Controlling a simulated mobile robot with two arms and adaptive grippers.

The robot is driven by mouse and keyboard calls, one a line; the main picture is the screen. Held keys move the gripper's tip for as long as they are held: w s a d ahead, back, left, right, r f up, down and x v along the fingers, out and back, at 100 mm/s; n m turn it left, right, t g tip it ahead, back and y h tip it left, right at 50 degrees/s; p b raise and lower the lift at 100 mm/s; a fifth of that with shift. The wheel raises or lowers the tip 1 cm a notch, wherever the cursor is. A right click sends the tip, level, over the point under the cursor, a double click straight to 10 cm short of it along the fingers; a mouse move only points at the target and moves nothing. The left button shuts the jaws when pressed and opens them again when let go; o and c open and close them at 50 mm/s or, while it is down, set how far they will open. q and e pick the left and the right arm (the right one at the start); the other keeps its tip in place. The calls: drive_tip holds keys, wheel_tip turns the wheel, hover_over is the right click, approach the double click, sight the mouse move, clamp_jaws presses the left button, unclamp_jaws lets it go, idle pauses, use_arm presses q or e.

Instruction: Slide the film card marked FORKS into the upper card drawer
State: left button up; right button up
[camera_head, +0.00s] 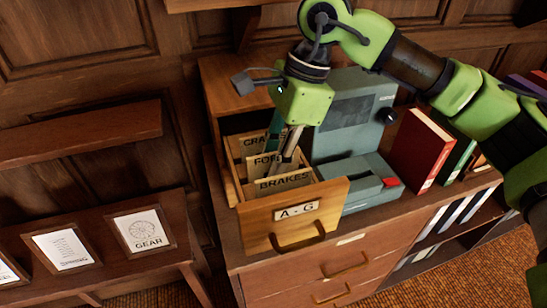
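The upper card drawer (262,222), labelled A · G, is pulled open from a wooden cabinet. Inside stand cards or dividers marked BRAKES (284,183) in front, FOR… (262,163) in the middle and CRA… (250,142) at the back. The middle lettering is partly covered by my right gripper (283,145), which points down into the drawer. Its slim fingers reach among the cards. A teal strip shows beside them; I cannot tell whether it is a finger or a held card. The fingertips are hidden. My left gripper is out of view.
A grey-green machine (352,125) with a red key stands right of the drawer. Red (420,150) and green books stand beyond it. Framed GEAR (146,230) and SPRING (66,250) cards lie on a sloped board at left. Closed drawers are below.

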drive_tip(key=v, duration=1.2)
drive_tip(key=shift+d, duration=0.1)
